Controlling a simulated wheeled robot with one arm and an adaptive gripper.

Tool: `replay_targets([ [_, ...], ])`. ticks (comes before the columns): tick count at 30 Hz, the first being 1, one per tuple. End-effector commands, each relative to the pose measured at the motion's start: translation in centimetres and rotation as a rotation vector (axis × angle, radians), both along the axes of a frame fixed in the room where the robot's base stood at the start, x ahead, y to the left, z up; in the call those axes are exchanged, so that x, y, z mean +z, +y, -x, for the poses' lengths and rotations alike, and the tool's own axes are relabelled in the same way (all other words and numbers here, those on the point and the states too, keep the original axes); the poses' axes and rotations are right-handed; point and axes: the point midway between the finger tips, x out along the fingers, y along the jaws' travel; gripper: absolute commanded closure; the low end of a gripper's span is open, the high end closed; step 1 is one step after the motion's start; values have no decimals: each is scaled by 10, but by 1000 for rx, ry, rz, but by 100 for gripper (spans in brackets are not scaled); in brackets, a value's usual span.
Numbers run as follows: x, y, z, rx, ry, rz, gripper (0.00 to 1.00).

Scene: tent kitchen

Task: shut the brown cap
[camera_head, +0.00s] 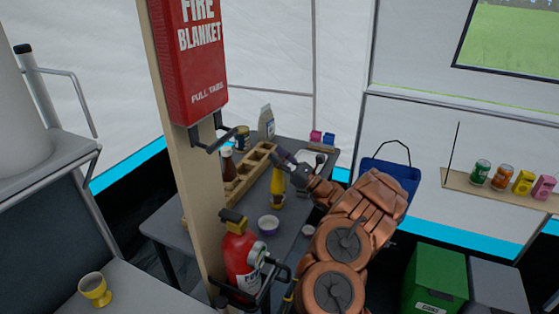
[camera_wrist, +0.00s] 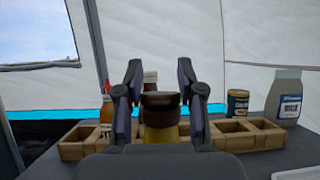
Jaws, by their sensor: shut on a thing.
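The brown cap (camera_wrist: 160,105) sits on top of a yellow bottle (camera_head: 277,185) that stands upright on the grey table. The bottle's yellow body (camera_wrist: 160,134) shows just below the cap in the wrist view. My gripper (camera_wrist: 160,92) is shut on the cap, with one dark finger on each side of it. In the head view my gripper (camera_head: 281,162) comes from the right over the bottle's top and hides the cap. Whether the cap is fully seated cannot be told.
A wooden compartment rack (camera_head: 250,168) runs behind the bottle. A sauce bottle (camera_wrist: 106,112), a dark jar (camera_wrist: 238,102) and a pale pouch (camera_wrist: 285,94) stand by it. A post with a fire extinguisher (camera_head: 240,258) stands at the table's near side.

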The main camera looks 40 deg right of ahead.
Motion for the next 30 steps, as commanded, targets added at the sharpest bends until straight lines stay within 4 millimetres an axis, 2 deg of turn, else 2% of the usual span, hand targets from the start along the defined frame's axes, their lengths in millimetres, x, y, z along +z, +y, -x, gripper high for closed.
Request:
replay_targets([
  [11,-2,0,1,1,-16,-10,97],
  [12,-2,0,1,1,-16,-10,58],
  [19,-1,0,1,1,-17,-11,34],
  [30,-3,-2,3,0,-16,-10,34],
])
